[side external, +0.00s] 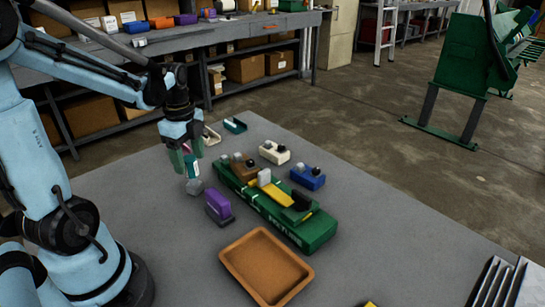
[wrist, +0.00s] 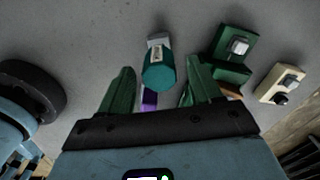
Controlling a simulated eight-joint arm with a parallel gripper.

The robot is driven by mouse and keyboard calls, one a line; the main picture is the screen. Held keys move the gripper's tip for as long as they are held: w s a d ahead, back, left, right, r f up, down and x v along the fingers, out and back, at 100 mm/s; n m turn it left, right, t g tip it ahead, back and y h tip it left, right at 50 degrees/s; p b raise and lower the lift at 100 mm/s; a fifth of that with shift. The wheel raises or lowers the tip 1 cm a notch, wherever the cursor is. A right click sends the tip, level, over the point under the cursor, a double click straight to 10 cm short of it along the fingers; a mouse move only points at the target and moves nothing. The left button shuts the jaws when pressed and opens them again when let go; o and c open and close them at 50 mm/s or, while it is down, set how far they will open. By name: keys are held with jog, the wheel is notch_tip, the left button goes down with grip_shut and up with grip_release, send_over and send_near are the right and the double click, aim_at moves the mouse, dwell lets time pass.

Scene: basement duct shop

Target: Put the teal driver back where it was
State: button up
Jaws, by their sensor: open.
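The teal driver (wrist: 159,70), a short teal cylinder with a grey end, shows between and slightly beyond my open fingers in the wrist view. In the side view, the teal driver (side external: 193,170) is below my gripper (side external: 187,155), partly hidden by a finger, with its grey end low near the grey table. My gripper (wrist: 157,88) is open, with a green finger on each side and visible gaps to the driver in the wrist view. I cannot tell whether the driver touches the table.
A long green case (side external: 318,232) lies right of my gripper. A purple block (side external: 217,205), cream block (side external: 272,153) and blue block (side external: 306,179) stand around it. An orange tray (side external: 262,246) lies in front. Table space at front left is clear.

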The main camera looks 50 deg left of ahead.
notch_tip(320, 180, up, 7)
jog(key=shift+r, duration=0.1)
jog(key=w+d+f+n+t, duration=0.1)
jog(key=w+d+n+t, duration=0.1)
jog(key=d+n+t, duration=0.5)
jog(key=d+n, duration=0.6)
jog(key=d, duration=0.3)
jog(key=shift+f+n, duration=0.25)
jog(key=shift+n, duration=0.05)
jog(key=shift+o, duration=0.4)
